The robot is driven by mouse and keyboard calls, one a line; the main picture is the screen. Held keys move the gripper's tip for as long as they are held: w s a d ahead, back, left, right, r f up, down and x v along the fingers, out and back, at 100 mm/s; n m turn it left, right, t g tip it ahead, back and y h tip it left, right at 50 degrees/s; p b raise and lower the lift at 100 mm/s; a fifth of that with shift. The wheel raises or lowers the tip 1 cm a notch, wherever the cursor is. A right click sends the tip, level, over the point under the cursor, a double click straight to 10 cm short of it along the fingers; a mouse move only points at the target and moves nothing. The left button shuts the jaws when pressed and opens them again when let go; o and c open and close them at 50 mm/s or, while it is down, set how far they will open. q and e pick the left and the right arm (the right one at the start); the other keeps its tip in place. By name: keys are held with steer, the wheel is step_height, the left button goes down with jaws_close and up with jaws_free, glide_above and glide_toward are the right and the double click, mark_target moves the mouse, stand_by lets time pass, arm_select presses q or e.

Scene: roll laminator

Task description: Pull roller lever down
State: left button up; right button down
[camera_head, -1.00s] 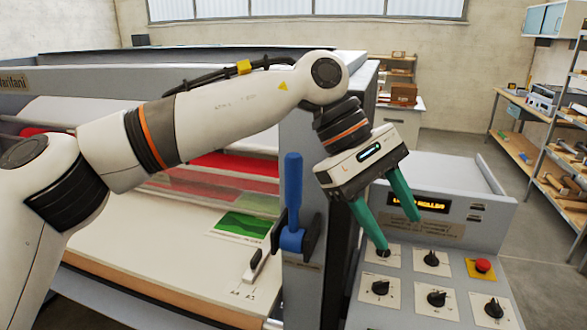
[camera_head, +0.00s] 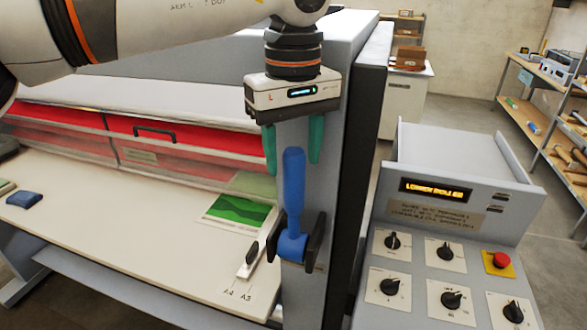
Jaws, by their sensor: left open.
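The blue roller lever (camera_head: 293,190) stands upright in its black bracket on the grey end post of the laminator. My left gripper (camera_head: 293,168) points down above it, with its two green fingers apart. In the picture the lever's top sits between the fingertips. I cannot tell from this view whether the fingers are around the lever or behind it in depth. Nothing is held. My right gripper is not in the view.
The laminator bed (camera_head: 130,220) spreads left, with a green picture sheet (camera_head: 238,212) and a paper guide (camera_head: 256,255) near the lever. A control panel (camera_head: 455,235) with several black knobs and a red stop button (camera_head: 501,260) stands right. A red roller area lies behind the bed.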

mark_target(293, 176)
arm_select(q)
step_height(293, 176, down, 3)
steer(key=shift+s+f+p, duration=0.1)
steer(key=shift+f+p, duration=0.1)
steer(key=shift+p, duration=0.1)
steer(key=shift+f, duration=0.35)
steer(key=shift+c, duration=0.4)
jaws_close()
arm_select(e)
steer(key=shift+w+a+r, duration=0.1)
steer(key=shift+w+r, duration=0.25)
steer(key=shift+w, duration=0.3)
